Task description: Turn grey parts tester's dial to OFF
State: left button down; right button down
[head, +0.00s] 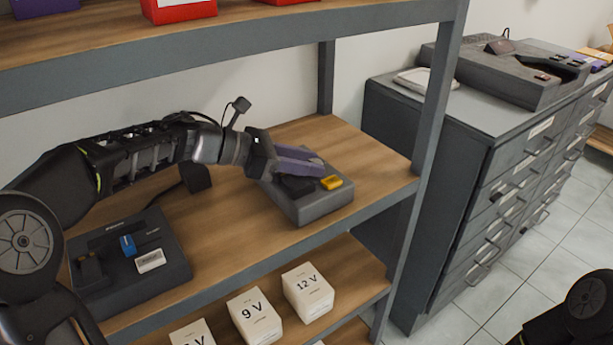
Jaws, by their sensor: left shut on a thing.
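The grey parts tester (325,203) sits on the middle wooden shelf near its right end. A yellow block (331,183) is on its top, toward the right. My left gripper (308,168) reaches in from the left, low over the tester's top, with its purple-sided fingers pointing right. It is shut on the tester's dial, which the fingers mostly hide. I cannot read the dial's setting or any OFF mark. My right gripper is out of view; only a dark part of my right arm shows at the bottom right.
A darker tester (170,272) with a blue part (128,245) and a white block (150,261) sits at the shelf's left. White voltage boxes (308,292) stand on the shelf below. A shelf post (432,110) rises at right, before a grey drawer cabinet (470,140).

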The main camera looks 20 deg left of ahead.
pick_arm(q)
jog(key=shift+s+d+f+n+t+y+b, duration=0.1)
jog(key=shift+n+t+y+b, duration=0.2)
jog(key=shift+n+t+b, duration=0.3)
jog(key=shift+n+t+y+b, duration=0.4)
jog(key=shift+n+t+b, duration=0.05)
jog(key=shift+n+t, duration=0.05)
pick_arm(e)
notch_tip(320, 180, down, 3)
